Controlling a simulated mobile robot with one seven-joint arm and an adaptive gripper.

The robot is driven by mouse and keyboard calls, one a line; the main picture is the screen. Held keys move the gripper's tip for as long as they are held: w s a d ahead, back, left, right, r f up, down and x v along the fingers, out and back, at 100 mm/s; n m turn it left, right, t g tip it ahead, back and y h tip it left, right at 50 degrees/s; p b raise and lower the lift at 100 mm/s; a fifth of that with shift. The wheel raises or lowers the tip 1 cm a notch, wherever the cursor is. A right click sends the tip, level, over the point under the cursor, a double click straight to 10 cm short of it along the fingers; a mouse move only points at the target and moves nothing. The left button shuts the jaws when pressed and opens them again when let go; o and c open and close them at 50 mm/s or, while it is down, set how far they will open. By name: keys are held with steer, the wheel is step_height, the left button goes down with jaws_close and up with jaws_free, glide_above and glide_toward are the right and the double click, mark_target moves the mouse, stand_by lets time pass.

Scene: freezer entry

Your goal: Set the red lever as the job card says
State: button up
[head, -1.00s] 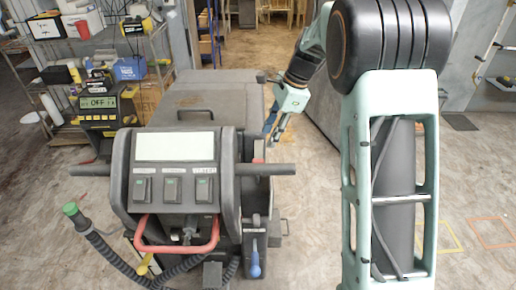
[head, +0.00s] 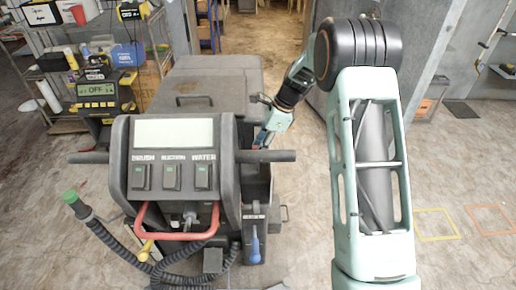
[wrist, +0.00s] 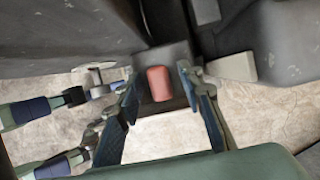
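A red lever grip (wrist: 158,83) shows in the wrist view, in a dark recess of the grey floor machine (head: 215,85). My gripper (wrist: 158,92) is open, with one finger on each side of the red grip and visible gaps between. In the head view my gripper (head: 261,137) is at the machine's right side, just behind the right handlebar, and the red grip there is mostly hidden. I cannot make out a job card with readable lever instructions.
The machine's panel has switches (head: 172,176) marked BRUSH, SUCTION and WATER. A red bar (head: 207,228) and a blue-handled lever (head: 254,245) are below. The right handlebar (head: 270,156) is close to my gripper. A display (head: 97,89) at left reads OFF.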

steer(key=shift+a+f, duration=0.15)
steer(key=shift+f, duration=0.1)
jaws_close()
